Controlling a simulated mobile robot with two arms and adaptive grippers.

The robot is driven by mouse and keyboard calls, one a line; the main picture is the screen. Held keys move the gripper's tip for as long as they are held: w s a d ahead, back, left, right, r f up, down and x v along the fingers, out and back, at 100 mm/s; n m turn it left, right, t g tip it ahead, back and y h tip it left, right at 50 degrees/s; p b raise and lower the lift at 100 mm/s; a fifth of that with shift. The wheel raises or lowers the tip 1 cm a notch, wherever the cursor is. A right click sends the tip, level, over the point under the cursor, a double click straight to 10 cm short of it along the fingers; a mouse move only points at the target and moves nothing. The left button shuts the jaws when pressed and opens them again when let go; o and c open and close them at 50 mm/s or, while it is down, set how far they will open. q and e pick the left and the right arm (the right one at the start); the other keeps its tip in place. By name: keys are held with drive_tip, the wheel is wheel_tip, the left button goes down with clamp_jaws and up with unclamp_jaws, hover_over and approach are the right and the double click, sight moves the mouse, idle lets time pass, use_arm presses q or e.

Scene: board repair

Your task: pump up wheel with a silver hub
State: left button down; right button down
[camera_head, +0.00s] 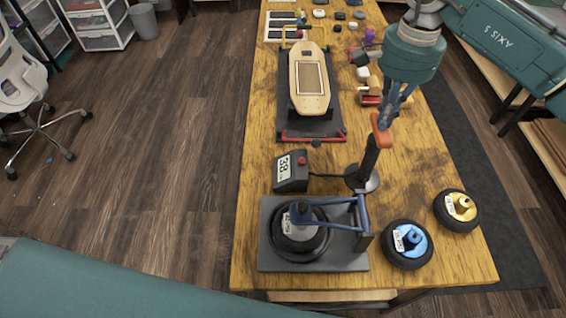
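The wheel with the silver hub (290,246) lies flat in a dark clamp stand (345,258) at the table's near end. The stand's blue lever (362,214) is at its right, and a blue-grey piece sits over the hub. The pump (368,160) stands upright behind the stand, with an orange handle (377,140) on top. My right gripper (385,122) reaches down from the upper right, its fingers converging at the handle and appearing closed on it. A gauge (290,172) with a lit display and red button stands left of the pump. My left gripper is out of view.
A blue-hub wheel (407,258) and a yellow-hub wheel (469,207) lie right of the stand. A skateboard deck (322,101) rests in a holder farther back. Small parts line the table's right side. Bare wood lies between the deck and gauge.

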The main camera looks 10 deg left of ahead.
wheel_tip(320, 180, up, 7)
drive_tip(key=p, duration=0.3)
drive_tip(key=shift+f+p, duration=0.15)
drive_tip(key=shift+p, duration=0.25)
drive_tip(key=shift+f, duration=0.1)
idle(0.6)
drive_tip(key=shift+f+b, duration=2.6)
drive_tip(key=shift+f, duration=1.25)
drive_tip(key=shift+r+p, duration=2.5)
drive_tip(key=shift+r, duration=1.4)
wheel_tip(320, 180, up, 5)
drive_tip(key=p, duration=0.3)
drive_tip(key=shift+f, duration=0.1)
